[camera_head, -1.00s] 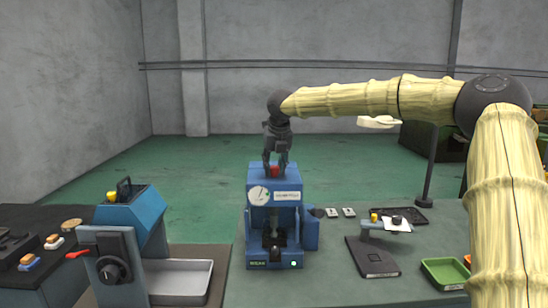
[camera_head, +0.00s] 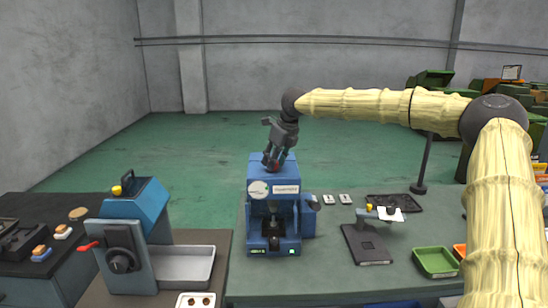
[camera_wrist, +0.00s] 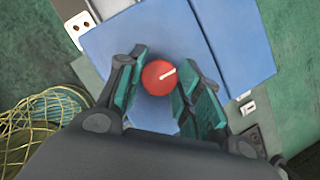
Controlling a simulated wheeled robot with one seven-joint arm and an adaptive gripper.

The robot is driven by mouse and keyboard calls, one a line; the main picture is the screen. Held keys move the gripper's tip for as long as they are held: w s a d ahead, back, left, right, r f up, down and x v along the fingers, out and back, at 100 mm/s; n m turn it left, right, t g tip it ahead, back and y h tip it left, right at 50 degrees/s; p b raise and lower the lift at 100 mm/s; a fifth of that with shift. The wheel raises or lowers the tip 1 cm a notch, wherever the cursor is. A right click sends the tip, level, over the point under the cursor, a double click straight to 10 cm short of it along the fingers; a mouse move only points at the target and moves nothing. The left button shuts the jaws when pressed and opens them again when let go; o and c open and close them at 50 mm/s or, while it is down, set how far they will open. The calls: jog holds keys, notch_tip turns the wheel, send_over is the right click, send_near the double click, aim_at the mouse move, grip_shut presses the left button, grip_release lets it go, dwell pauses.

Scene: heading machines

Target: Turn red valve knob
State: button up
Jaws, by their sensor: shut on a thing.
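The red valve knob (camera_wrist: 154,82) sits on top of a blue machine (camera_wrist: 228,40) and carries a white line across part of its face. In the head view the knob (camera_head: 272,168) is mostly hidden behind the fingers, above the machine's front (camera_head: 272,205). My gripper (camera_head: 273,160) comes down on the knob from above, with the wrist leaning to the right. In the wrist view my gripper (camera_wrist: 156,85) has one finger on each side of the knob and is shut on it.
A second blue machine with a lever (camera_head: 140,210) and a grey tray (camera_head: 180,267) stand at the left. A small stand (camera_head: 367,245), a black tray (camera_head: 393,203) and a green bin (camera_head: 435,262) lie to the right. The air above the table is mostly free.

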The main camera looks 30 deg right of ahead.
dwell(0.3)
jog(key=o, duration=1)
jog(key=shift+d, duration=0.15)
jog(key=v, duration=1.2)
jog(key=shift+f, duration=0.1)
